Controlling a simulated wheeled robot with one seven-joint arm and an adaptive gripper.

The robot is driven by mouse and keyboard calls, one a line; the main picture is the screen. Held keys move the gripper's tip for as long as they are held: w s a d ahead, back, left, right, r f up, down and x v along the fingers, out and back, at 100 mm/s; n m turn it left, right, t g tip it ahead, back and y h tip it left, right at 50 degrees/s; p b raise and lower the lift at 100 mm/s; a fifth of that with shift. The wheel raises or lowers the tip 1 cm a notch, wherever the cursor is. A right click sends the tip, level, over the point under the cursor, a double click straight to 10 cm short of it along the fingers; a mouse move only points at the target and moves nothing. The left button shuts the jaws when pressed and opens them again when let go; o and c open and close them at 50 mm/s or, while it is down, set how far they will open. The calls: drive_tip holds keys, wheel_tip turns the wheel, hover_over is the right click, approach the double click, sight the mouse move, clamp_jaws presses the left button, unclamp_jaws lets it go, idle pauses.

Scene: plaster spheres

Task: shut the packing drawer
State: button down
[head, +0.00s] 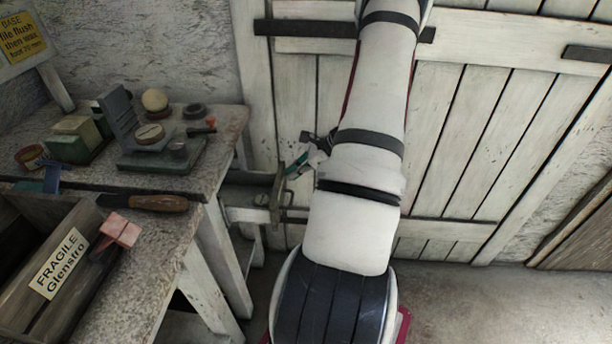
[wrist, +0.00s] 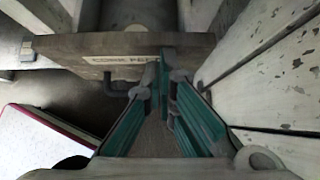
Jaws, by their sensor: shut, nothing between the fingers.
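The packing drawer (head: 279,200) stands out to the right from under the stone-topped bench in the head view, its front apart from the bench legs. In the wrist view its grey-brown front board (wrist: 195,43) crosses the top, with a pale, partly hidden label (wrist: 110,60) and a dark handle (wrist: 117,90) below. My gripper (head: 303,164) is at the top of the drawer front in the head view, partly behind my arm. In the wrist view my gripper (wrist: 165,70) is shut and empty, its teal fingers overlapping the label's right end. I cannot tell whether they touch the board.
A white plank door (head: 460,140) stands close behind my arm. The bench top (head: 228,120) holds a plaster ball (head: 155,100), a grey-green stand (head: 165,155) and small pots. A "FRAGILE" crate (head: 60,262) and a wooden-handled tool (head: 157,203) lie nearer. Floor at right (head: 500,300) is clear.

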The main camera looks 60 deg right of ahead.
drive_tip(key=w+a, duration=0.1)
drive_tip(key=w, duration=0.2)
drive_tip(key=w+a+b, duration=0.1)
drive_tip(key=w+a, duration=0.1)
drive_tip(key=w, duration=0.2)
drive_tip(key=w+a+b, duration=0.1)
drive_tip(key=w, duration=0.3)
drive_tip(key=shift+a, duration=0.25)
drive_tip(key=shift+w+a, duration=0.25)
drive_tip(key=shift+w, duration=0.4)
drive_tip(key=shift+w+a, duration=0.1)
